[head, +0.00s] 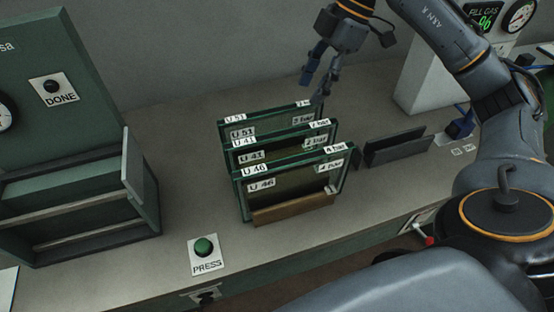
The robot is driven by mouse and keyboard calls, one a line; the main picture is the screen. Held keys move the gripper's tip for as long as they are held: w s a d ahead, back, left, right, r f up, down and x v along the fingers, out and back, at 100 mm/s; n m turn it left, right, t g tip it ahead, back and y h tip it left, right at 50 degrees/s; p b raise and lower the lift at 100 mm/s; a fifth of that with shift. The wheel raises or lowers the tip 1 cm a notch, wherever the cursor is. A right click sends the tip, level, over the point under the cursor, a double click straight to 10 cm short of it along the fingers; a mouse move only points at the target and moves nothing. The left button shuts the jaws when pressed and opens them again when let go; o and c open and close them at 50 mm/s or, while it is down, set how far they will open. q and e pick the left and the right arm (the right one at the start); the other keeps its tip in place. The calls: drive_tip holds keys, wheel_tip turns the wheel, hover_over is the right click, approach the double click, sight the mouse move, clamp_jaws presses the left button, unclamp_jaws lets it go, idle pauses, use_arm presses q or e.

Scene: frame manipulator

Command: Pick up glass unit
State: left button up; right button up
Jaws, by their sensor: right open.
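Three framed glass units stand upright in a row on the bench. The front unit, U 46 (290,188), is labelled 4 bar. The middle unit, U 41 (279,156), is labelled 2 bar. The rear unit, U 51 (268,130), carries a bar label I read as 3 bar. A brown wooden rack piece (292,211) sits at the front unit's foot. My right gripper (318,88) is open and empty, fingers pointing down, above and behind the rear unit's right end. It appears apart from the glass. My left gripper is not in view.
A green press (80,205) stands at the left, with a DONE button (53,88) above. A green PRESS button (205,246) lies near the front edge. A dark slotted holder (397,148) and a gas gauge unit (490,20) are at the right.

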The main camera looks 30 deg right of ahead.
sight(285, 132)
drive_tip(key=f, duration=0.1)
drive_tip(key=w+f, duration=0.1)
drive_tip(key=f, duration=0.1)
drive_tip(key=shift+w+a+f, duration=0.2)
drive_tip(key=shift+w+a, duration=0.1)
drive_tip(key=shift+w, duration=0.1)
drive_tip(key=x, duration=0.5)
drive_tip(key=shift+s+a+f, duration=0.2)
drive_tip(key=shift+s+f, duration=0.05)
drive_tip(key=shift+s, duration=0.1)
drive_tip(key=shift+w+a+f, duration=0.2)
drive_tip(key=shift+w+f, duration=0.05)
drive_tip(key=shift+f, duration=0.35)
drive_tip(key=p+x, duration=0.1)
drive_tip(key=x, duration=0.1)
drive_tip(key=p+x, duration=0.1)
drive_tip(key=x, duration=0.1)
drive_tip(key=shift+s+a, duration=0.15)
drive_tip(key=shift+a+f, duration=0.15)
drive_tip(key=shift+f, duration=0.3)
clamp_jaws()
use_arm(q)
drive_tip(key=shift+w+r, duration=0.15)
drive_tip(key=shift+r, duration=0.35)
use_arm(e)
drive_tip(key=shift+r, duration=0.1)
